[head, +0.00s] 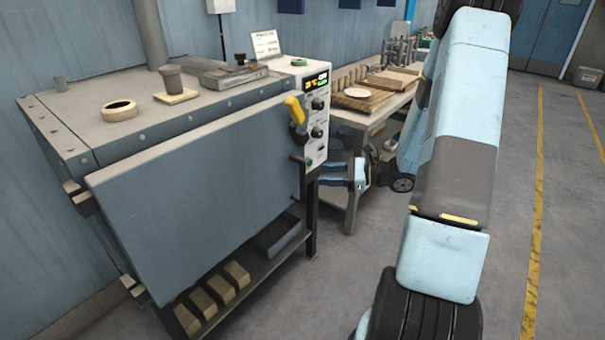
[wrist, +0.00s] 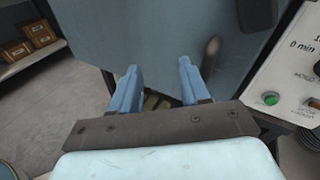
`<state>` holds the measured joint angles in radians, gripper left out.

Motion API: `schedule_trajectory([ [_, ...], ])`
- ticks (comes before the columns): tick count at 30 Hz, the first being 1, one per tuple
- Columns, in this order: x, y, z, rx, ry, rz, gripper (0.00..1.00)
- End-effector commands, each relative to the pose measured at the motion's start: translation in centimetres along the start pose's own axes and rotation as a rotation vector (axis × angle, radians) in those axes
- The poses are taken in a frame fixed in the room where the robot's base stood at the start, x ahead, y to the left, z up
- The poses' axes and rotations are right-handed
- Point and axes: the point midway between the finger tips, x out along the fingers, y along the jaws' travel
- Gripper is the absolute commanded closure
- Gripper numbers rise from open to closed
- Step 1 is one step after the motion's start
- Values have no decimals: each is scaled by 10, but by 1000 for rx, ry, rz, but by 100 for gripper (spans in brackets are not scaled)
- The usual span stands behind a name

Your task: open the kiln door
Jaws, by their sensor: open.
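The grey-blue kiln door (head: 205,190) covers the front of the kiln (head: 75,135) in the head view, with hinges at its left edge. I cannot tell whether it is fully shut or slightly ajar. A yellow handle (head: 294,109) stands upright at the door's upper right, beside the control panel. My gripper (head: 331,168) shows low to the right of the door, partly merged with the table behind. In the wrist view my gripper (wrist: 158,78) is open and empty, its two blue fingers apart in front of the door (wrist: 150,35). A brownish rod end (wrist: 212,48) shows just right of the fingers.
The control panel (head: 317,125) is close on the door's right. A workbench (head: 375,112) with boards and tools stands behind my arm. Cups and rings sit on the kiln top; bricks lie on the shelf below (head: 225,285). The floor at right is clear.

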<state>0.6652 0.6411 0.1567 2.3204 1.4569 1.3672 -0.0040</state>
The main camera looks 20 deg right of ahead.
Motion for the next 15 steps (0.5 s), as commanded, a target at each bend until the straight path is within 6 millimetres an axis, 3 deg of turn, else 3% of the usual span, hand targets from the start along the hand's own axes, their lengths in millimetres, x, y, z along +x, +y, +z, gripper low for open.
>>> schedule_trajectory([
  [1,-5,-6,-16,46,-19,-51,54],
  [6,-19,-22,-51,151,-68,-195,54],
  [15,-27,-33,-75,219,-100,-293,54],
])
